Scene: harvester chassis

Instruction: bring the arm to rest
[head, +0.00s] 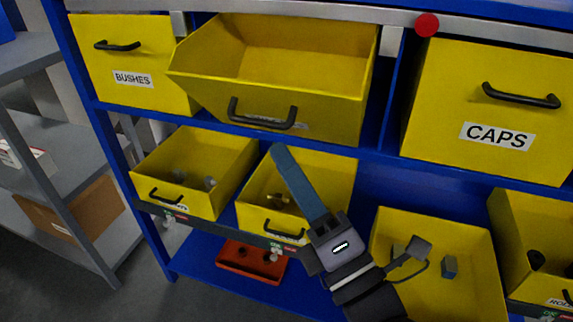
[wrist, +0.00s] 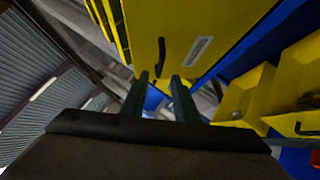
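My gripper (head: 281,152) reaches up and left from the lower middle of the head view. Its long blue-grey fingers overlap there, in front of a lower yellow bin (head: 342,170). In the wrist view my gripper (wrist: 159,77) shows two fingers standing apart, with a gap and nothing between them. Beyond the tips there is a yellow bin front with a black handle (wrist: 161,57) and a pale label. I cannot tell how far the tips are from it.
A blue rack holds yellow bins, including BUSHES (head: 145,90) and CAPS (head: 450,110). The upper middle bin (head: 320,125) is pulled out and tilted, and looks empty. Lower bins hold small parts. A red tray (head: 240,268) lies below. Grey shelves (head: 75,160) stand left.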

